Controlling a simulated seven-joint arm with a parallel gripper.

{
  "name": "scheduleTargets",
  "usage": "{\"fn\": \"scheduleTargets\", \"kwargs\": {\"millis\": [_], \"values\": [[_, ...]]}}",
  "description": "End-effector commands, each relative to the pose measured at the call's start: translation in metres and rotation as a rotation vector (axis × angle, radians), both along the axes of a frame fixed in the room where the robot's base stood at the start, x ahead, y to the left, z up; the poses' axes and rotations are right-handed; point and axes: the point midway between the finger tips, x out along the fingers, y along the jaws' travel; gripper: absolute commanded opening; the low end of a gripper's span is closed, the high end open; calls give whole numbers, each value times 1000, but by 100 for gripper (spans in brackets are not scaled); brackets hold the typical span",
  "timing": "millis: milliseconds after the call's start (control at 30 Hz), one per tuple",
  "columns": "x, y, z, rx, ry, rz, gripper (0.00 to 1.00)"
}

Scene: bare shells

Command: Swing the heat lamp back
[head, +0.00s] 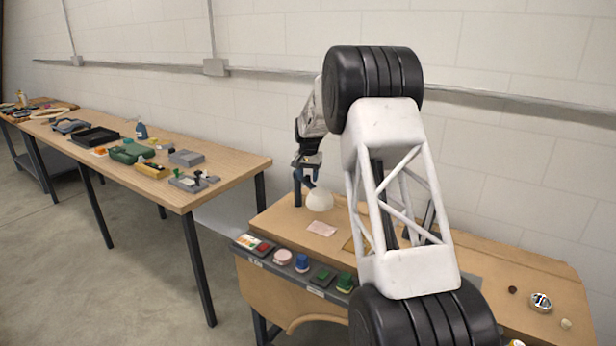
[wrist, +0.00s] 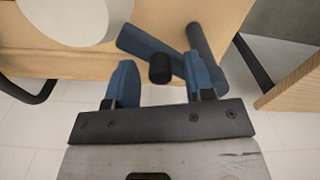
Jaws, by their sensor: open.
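The heat lamp shows as a white dome (head: 319,201) beside a dark blue post (head: 297,188) at the back left of the near bench. In the wrist view the white dome (wrist: 62,20) is at the upper left, cut off by the edge. A blue bar (wrist: 145,45) slants from the dome's side toward the blue post (wrist: 200,42). A black knob (wrist: 160,69) sits near the bar. My gripper (wrist: 162,84) is open, with a blue finger on each side of the knob; contact cannot be told. In the head view my gripper (head: 307,163) is above the dome, next to the post.
A pink card (head: 321,228) lies before the dome. A grey rack (head: 300,271) along the bench's front edge holds several coloured items. My arm hides the bench's middle. A gap separates this bench from a long table (head: 232,168) with tools at left. A wall stands behind.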

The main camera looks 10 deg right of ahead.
Motion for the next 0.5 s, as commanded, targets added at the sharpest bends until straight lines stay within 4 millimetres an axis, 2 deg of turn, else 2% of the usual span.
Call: {"fn": "scheduleTargets", "kwargs": {"millis": [133, 433, 500], "values": [[0, 0, 0, 0, 0, 0, 49], [0, 0, 0, 0, 0, 0, 3], [0, 0, 0, 0, 0, 0, 0]]}}
